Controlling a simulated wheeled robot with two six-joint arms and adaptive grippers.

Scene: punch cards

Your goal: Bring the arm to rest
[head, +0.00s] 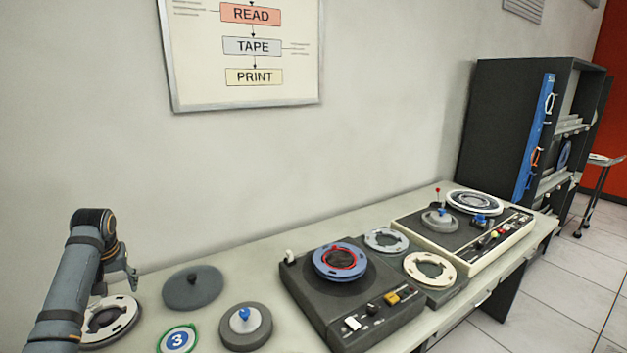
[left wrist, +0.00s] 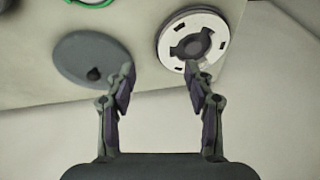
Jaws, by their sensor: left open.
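My left gripper (head: 128,273) is over the left end of the table, near the wall, with its arm coming in from the left. In the left wrist view my left gripper (left wrist: 160,78) has its two fingers spread apart, with nothing between them. A dark grey disc (head: 192,288) with a small knob lies to its right in the head view. A white reel with a dark centre (head: 122,322) lies below it, partly hidden by my arm. Both also show in the left wrist view, the disc (left wrist: 85,58) and the reel (left wrist: 205,22), beyond the fingertips. My right gripper is not in view.
A dark tape deck (head: 350,312) with a blue reel (head: 340,262) stands mid-table. A cream deck (head: 462,262) stands farther right. A grey hub with a blue knob (head: 245,328) and a green-rimmed disc marked 3 (head: 178,340) lie at the front. The wall (head: 250,170) runs behind the table.

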